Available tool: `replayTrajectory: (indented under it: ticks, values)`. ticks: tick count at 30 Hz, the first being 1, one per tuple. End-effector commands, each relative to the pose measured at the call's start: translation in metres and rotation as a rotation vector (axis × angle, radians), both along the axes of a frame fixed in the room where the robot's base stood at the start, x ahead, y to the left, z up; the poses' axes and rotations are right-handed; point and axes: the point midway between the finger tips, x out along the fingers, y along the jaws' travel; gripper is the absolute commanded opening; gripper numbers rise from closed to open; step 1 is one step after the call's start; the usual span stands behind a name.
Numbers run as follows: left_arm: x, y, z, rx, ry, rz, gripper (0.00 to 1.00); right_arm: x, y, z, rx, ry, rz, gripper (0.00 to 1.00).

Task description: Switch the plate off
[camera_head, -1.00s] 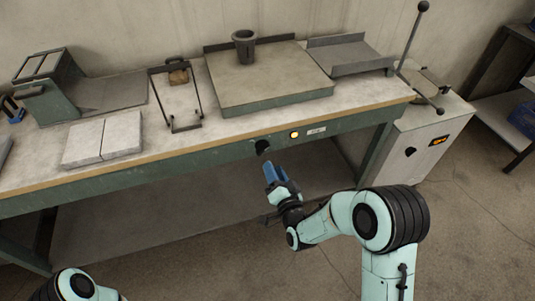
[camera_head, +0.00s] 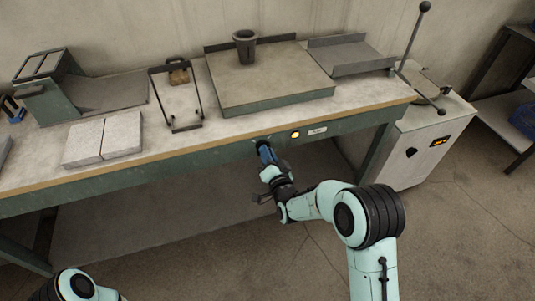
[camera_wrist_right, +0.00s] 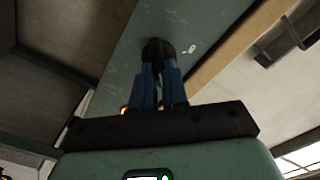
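The plate (camera_head: 262,85) is a broad, flat grey slab on the workbench, with a dark cup (camera_head: 244,46) standing on it. Its black knob is on the green front rail below and shows in the right wrist view (camera_wrist_right: 157,48). An orange-yellow lamp (camera_head: 295,134) beside the knob is lit. My right gripper (camera_head: 265,150) is at the knob, and its blue fingers hide most of it in the head view. In the right wrist view the fingers (camera_wrist_right: 160,80) are close together with their tips at the knob, apparently shut on it. My left gripper is out of view.
The bench's wooden front edge (camera_head: 220,145) runs just above the knob. A grey cabinet (camera_head: 425,150) with its own knob and orange display stands at the right. Two pale slabs (camera_head: 102,139) and a wire-handled frame (camera_head: 181,100) lie left of the plate. The floor in front is clear.

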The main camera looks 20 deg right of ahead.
Motion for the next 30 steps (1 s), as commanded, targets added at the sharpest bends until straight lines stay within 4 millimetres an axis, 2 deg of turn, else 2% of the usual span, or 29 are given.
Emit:
replayTrajectory:
  ticks: [8,14,30]
  values:
    - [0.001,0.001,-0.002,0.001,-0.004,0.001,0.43,0.0,0.0,0.0,-0.02,-0.001,-0.001,0.0]
    - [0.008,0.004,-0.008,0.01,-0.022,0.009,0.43,0.0,0.0,0.0,-0.1,-0.004,-0.001,0.0]
    - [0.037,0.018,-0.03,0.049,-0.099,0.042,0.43,0.0,0.003,0.001,-0.574,-0.02,-0.001,0.0]
